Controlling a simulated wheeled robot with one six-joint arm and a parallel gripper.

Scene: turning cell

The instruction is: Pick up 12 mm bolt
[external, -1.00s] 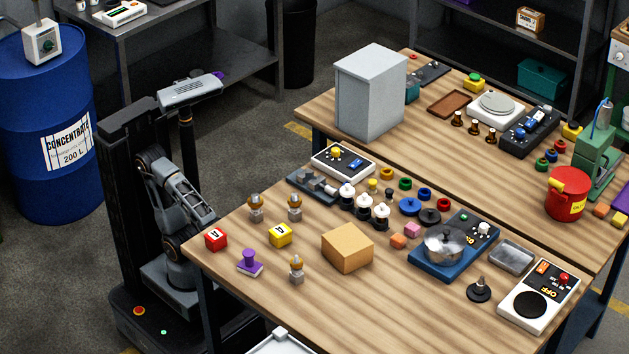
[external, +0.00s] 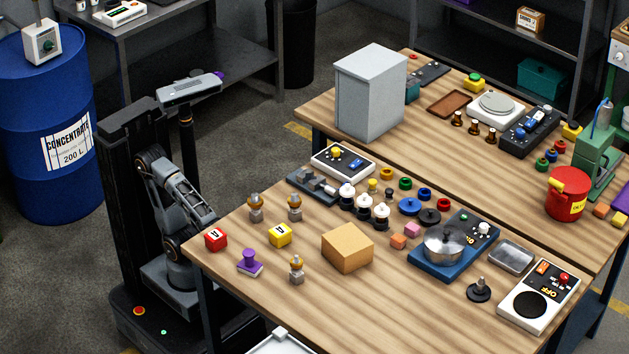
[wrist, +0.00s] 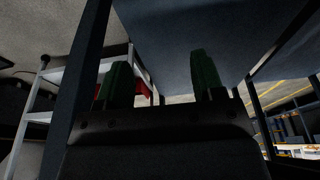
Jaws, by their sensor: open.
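I cannot tell which thing is the 12 mm bolt; no size marking is readable. A small dark piece (external: 389,193) stands among the coloured rings. In the wrist view my gripper (wrist: 160,80) has its two green fingers wide apart with nothing seen held between them. It is below the tabletop's underside (wrist: 190,35). In the external view my gripper is hidden.
The front table (external: 225,275) has its left corner close to my arm. A red block (external: 215,239), yellow block (external: 280,235), purple stamp-like piece (external: 249,262) and cardboard box (external: 347,248) stand on it. Table legs (wrist: 85,80) frame the wrist view. Bare wood lies near the front edge.

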